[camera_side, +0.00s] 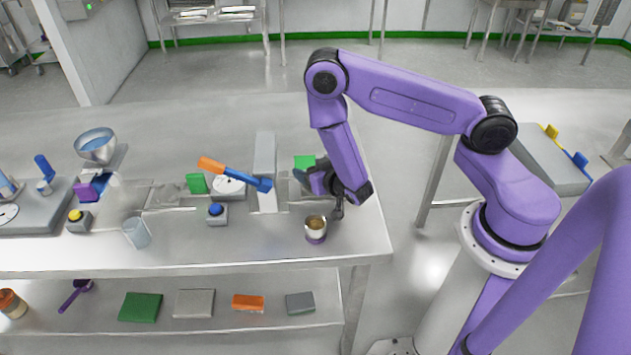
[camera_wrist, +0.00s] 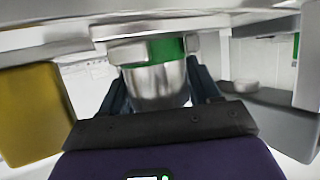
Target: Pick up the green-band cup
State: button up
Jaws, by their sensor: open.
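In the wrist view, a shiny metal cup (camera_wrist: 155,88) with a green band (camera_wrist: 166,49) sits ahead of my gripper (camera_wrist: 160,80). The dark fingers show on both sides of the cup, apart from each other. I cannot tell whether either finger touches it. In the side view my gripper (camera_side: 304,180) is low over the right end of the table, pointing left. The green-band cup cannot be made out there; a green patch (camera_side: 304,162) shows just behind the gripper, and I cannot tell what it belongs to.
A metal cup with a purple band (camera_side: 316,238) stands near the table's front right corner, close to my gripper. A grey upright block (camera_side: 265,160), a blue-button box (camera_side: 217,214) and an orange-and-blue handle (camera_side: 236,173) are to the left. A clear beaker (camera_side: 137,233) stands farther left.

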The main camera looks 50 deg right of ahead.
jog(key=c, duration=0.9)
jog(key=shift+r, duration=0.15)
jog(key=shift+r+n+y, duration=1.5)
jog(key=shift+r+y, duration=0.3)
jog(key=shift+r, duration=5.15)
jog(key=shift+f+m+h, duration=1.5)
jog(key=shift+f+h, duration=0.3)
jog(key=shift+f, duration=0.3)
